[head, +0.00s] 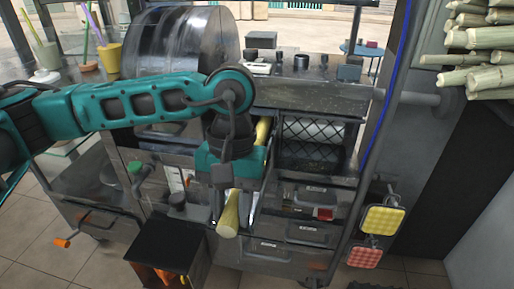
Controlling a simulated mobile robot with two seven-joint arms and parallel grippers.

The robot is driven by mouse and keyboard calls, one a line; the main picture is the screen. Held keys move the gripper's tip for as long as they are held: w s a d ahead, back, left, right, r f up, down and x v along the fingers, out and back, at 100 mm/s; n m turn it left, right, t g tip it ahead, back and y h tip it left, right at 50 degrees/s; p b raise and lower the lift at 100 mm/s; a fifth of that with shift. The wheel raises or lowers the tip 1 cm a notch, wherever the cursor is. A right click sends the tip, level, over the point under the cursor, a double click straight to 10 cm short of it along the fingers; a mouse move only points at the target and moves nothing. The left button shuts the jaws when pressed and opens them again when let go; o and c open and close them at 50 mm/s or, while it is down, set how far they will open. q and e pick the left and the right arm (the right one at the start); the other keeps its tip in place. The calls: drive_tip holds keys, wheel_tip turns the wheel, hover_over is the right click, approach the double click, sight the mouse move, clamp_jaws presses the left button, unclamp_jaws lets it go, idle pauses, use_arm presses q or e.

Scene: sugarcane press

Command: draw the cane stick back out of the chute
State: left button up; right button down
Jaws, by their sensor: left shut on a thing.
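The pale yellow cane stick (229,218) slants through the grip of my left gripper (228,190). Its lower end sticks out below the gripper toward the front, and its upper part shows behind the gripper, near the machine. My left gripper is shut on the stick, and the wrist hides the stick's middle. A grey metal chute (256,196) seems to lie beside the stick, at the front of the press (185,45). I cannot tell how much of the stick is inside it. My right gripper is not in view.
A mesh-fronted compartment (312,140) and drawers (305,230) are right of the stick. Yellow (383,220) and red (366,257) pads hang at right. More cane (485,45) is stacked upper right. Tiled floor is free at lower left.

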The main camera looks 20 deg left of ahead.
use_arm(q)
drive_tip(key=shift+s+d+f+b, duration=0.15)
drive_tip(key=shift+s+b, duration=0.2)
drive_tip(key=shift+s, duration=1.4)
drive_tip(key=shift+s+d+r+b, duration=0.1)
drive_tip(key=shift+s+b, duration=0.2)
drive_tip(key=shift+s, duration=1.45)
clamp_jaws()
drive_tip(key=o, duration=1.1)
unclamp_jaws()
drive_tip(key=shift+w, duration=0.1)
